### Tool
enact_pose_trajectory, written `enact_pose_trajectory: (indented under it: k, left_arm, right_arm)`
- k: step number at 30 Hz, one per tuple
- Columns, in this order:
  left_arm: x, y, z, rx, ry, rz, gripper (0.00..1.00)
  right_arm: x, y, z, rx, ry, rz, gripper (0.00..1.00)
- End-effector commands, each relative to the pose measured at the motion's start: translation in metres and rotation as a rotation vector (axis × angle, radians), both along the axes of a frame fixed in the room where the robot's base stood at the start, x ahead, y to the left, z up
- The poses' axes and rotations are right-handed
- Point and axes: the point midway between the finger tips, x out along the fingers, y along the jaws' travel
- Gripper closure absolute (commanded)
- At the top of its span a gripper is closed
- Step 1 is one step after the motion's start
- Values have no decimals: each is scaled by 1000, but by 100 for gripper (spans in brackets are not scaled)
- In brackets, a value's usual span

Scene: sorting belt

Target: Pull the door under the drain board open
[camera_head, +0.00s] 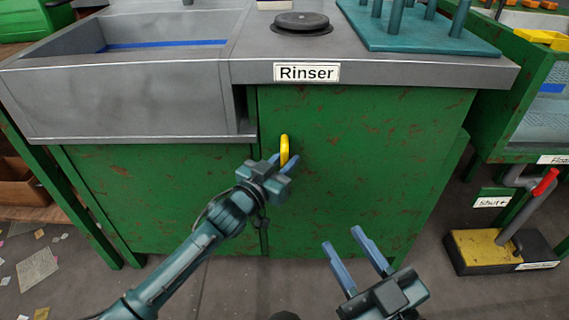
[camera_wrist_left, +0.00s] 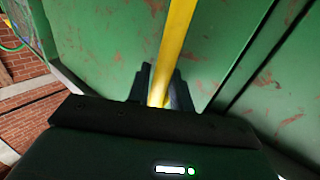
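The green door (camera_head: 345,180) under the drain board (camera_head: 375,68) stands closed, its face flush with the front of the cabinet. A yellow upright handle (camera_head: 284,147) sits near its upper left edge, beside the vertical seam. My left gripper (camera_head: 283,164) is at this handle, one finger on each side. In the left wrist view the handle (camera_wrist_left: 174,40) runs down between the two dark fingers (camera_wrist_left: 160,90) and fills the gap, so the gripper looks shut on it. My right gripper (camera_head: 343,250) is open and empty in front of the door's lower part.
A steel sink (camera_head: 120,100) juts out on the left, over a green panel. A "Rinser" label (camera_head: 306,72) is on the board's edge. At the right stand a green bin frame (camera_head: 520,100) and a yellow-black base (camera_head: 490,250) with a red-handled lever. Floor in front shows free.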

Motion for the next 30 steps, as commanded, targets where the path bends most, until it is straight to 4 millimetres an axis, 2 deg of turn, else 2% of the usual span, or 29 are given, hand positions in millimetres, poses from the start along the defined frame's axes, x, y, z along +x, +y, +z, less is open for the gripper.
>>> enact_pose_trajectory:
  k: [6,15,30]
  left_arm:
    - [0,0,0,0,0,0,78]
    - [0,0,0,0,0,0,100]
    - [0,-1,0,0,0,0,100]
  right_arm:
    - [0,1,5,5,-11,2,64]
    - [1,0,8,3,-18,2,64]
    - [2,0,3,-4,-9,2,64]
